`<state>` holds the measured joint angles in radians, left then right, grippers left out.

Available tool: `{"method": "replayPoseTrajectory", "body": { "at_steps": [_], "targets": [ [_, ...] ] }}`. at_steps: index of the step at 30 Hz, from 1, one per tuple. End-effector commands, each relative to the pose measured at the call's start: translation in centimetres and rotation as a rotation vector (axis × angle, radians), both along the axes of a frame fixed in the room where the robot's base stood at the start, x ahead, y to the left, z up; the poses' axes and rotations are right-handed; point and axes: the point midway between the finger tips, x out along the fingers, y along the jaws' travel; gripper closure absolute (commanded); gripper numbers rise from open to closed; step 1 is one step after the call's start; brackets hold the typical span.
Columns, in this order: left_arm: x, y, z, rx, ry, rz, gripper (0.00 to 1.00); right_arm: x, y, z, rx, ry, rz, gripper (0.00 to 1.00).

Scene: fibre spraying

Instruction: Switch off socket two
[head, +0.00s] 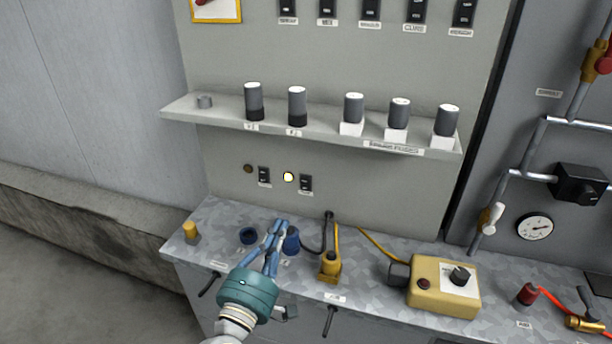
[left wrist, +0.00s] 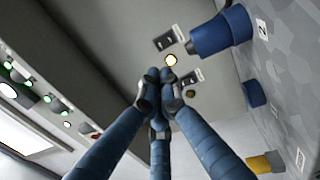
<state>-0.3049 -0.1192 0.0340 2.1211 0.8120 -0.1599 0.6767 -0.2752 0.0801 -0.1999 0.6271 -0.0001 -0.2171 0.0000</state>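Two small dark rocker switches are on the grey panel: a left one (head: 264,175) and a right one (head: 306,183). The labels are too small to read. My left gripper (head: 281,222) has its blue fingers together, empty, in front of the panel below the switches. In the left wrist view the fingertips (left wrist: 158,75) appear near the left switch (left wrist: 188,78), lit lamp (left wrist: 171,60) and right switch (left wrist: 168,38), apart from them. My right gripper is not in view.
Two blue sockets, left (head: 249,236) and right (head: 291,240), stand on the metal bench near my gripper. A yellow plug (head: 330,264) and a yellow box (head: 443,285) are to the right. A shelf (head: 220,117) with several grey cylinders juts out above the switches.

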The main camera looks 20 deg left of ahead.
Motion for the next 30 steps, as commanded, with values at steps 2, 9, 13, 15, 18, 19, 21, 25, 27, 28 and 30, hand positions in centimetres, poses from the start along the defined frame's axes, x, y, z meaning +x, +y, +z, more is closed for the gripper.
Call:
{"method": "replayPoseTrajectory", "body": {
  "at_steps": [2, 9, 13, 15, 18, 19, 21, 25, 27, 28, 30],
  "targets": [
    [0.0, 0.0, 0.0, -0.001, -0.001, 0.001, 1.00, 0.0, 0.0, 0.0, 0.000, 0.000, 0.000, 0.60],
    [0.0, 0.0, 0.0, -0.001, 0.000, 0.001, 1.00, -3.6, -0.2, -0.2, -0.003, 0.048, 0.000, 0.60],
    [0.5, 0.0, 0.1, -0.001, 0.000, 0.001, 1.00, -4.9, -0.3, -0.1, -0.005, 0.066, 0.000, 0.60],
    [1.2, 0.0, 0.4, -0.001, -0.002, 0.001, 1.00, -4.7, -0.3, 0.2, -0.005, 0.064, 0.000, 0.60],
    [2.8, -0.1, 0.8, -0.002, -0.003, 0.001, 1.00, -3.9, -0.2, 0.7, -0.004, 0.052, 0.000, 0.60],
    [3.4, -0.1, 0.9, -0.002, -0.004, 0.001, 1.00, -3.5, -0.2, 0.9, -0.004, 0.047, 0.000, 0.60],
    [4.9, -0.2, 1.1, -0.002, -0.003, 0.001, 1.00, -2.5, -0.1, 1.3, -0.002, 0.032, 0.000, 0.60],
    [7.8, -0.3, 1.5, 0.000, -0.003, 0.001, 1.00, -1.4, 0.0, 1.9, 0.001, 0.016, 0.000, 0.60],
    [9.2, -0.3, 1.5, 0.000, -0.002, 0.000, 1.00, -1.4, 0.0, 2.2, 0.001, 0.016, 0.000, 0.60],
    [9.8, -0.3, 1.6, 0.000, -0.002, 0.000, 1.00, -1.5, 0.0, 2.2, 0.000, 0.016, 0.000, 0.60],
    [11.0, -0.4, 1.7, 0.000, -0.001, -0.001, 1.00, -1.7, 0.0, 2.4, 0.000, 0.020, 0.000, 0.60]
  ]
}}
